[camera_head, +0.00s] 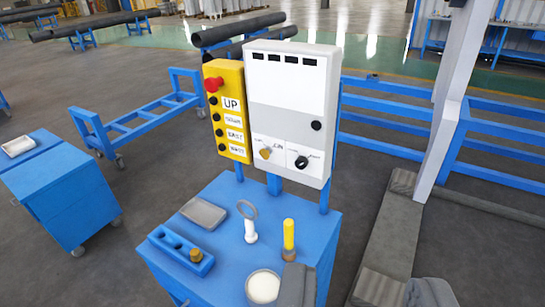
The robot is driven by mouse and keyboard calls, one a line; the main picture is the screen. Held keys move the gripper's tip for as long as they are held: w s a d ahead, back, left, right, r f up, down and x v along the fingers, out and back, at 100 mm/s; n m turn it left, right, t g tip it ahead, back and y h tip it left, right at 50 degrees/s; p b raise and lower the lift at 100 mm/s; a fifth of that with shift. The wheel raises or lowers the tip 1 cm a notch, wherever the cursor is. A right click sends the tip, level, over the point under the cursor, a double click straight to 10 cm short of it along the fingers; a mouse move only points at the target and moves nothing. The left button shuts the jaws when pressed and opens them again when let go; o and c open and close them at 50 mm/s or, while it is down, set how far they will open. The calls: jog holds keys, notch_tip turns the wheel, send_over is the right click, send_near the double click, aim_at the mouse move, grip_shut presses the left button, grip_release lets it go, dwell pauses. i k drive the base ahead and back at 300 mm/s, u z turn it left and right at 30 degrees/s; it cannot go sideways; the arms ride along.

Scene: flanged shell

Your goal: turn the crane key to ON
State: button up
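The white control box (291,110) stands upright at the back of a blue cabinet. A yellow-brown key or knob (265,153) sits low on its front, left of a label that seems to read ON. I cannot tell exactly which way it points. A black knob (301,162) sits to its right. The yellow pendant (226,112) is attached left of the box, with a red button and an UP label. My gripper (361,290) shows as two grey fingers, wide apart at the bottom edge. It is open and empty, lower and nearer than the key.
The blue cabinet (215,260) holds a grey tray (203,213), a white-handled ring tool (250,222), a yellow-topped post (289,236), a blue block (180,250) and a white cup (263,287). A pale column (455,100) and blue rails stand right.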

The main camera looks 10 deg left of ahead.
aim_at(265, 153)
jog(key=z, duration=0.1)
jog(key=i, duration=1)
jog(key=u, duration=0.1)
